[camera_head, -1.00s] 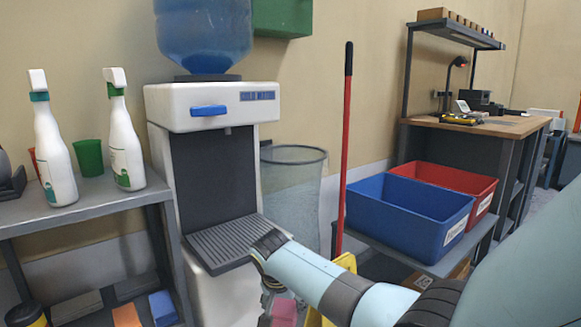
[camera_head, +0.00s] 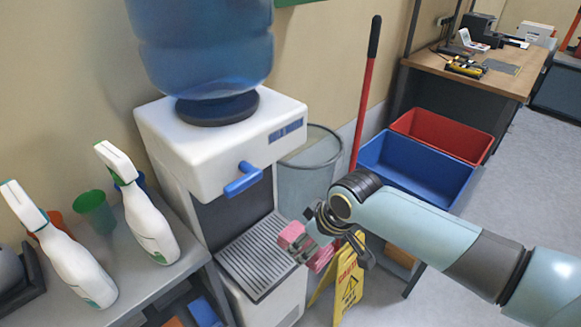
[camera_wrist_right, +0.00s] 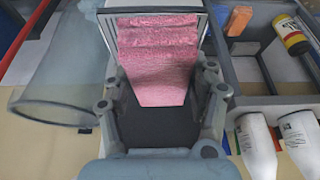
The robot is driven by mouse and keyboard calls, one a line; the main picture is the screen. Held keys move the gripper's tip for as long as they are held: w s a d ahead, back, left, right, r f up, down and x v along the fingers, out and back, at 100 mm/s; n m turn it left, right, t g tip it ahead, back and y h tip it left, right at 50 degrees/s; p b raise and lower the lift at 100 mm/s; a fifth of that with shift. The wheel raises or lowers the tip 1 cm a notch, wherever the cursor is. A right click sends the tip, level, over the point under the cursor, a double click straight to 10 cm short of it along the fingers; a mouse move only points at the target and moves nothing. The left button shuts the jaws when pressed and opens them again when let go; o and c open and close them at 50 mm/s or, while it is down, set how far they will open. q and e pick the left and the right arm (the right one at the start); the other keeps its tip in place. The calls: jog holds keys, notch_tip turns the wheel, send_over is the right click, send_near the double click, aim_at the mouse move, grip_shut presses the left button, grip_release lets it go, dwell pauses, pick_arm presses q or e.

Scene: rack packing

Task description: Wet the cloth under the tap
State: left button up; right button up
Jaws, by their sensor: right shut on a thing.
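A pink cloth (camera_head: 320,257) is held in my right gripper (camera_head: 308,242), beside the right edge of the drip tray (camera_head: 252,258) in the head view. In the right wrist view the cloth (camera_wrist_right: 158,65) hangs between the two fingers of the gripper (camera_wrist_right: 160,88), which are shut on it. The water dispenser (camera_head: 180,135) is white with a large blue bottle (camera_head: 205,50) on top. Its tap has a blue lever (camera_head: 243,180), up and to the left of the cloth and apart from it. I cannot see any running water. My left gripper is not in view.
Spray bottles (camera_head: 150,225) and a green cup (camera_head: 96,212) stand on a grey shelf (camera_head: 130,285) at the left. A mesh bin (camera_head: 305,180), a red-handled pole (camera_head: 366,105), a yellow sign (camera_head: 347,285) and a blue crate (camera_head: 415,170) are behind and beside my right arm.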

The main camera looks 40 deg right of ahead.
aim_at(294, 227)
jog(key=shift+a+r, duration=0.1)
jog(key=shift+r, duration=0.25)
jog(key=shift+w+f+b, duration=0.2)
jog(key=shift+w+b, duration=0.4)
jog(key=shift+b, duration=0.05)
jog(key=shift+w+f+b, duration=0.2)
jog(key=shift+w+b, duration=0.35)
jog(key=shift+b, duration=0.05)
pick_arm(q)
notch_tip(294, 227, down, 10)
jog(key=b, duration=0.8)
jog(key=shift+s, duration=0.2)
pick_arm(e)
jog(key=w+f, duration=0.2)
jog(key=w, duration=0.9)
jog(key=shift+w+d, duration=0.3)
jog(key=shift+d, duration=0.05)
jog(key=s+p, duration=0.6)
jog(key=s, duration=0.1)
jog(key=shift+s+a+r, duration=0.15)
jog(key=shift+s+a, duration=0.05)
jog(key=shift+s, duration=0.05)
pick_arm(q)
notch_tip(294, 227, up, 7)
jog(key=shift+p, duration=0.35)
pick_arm(e)
jog(key=shift+s, duration=0.25)
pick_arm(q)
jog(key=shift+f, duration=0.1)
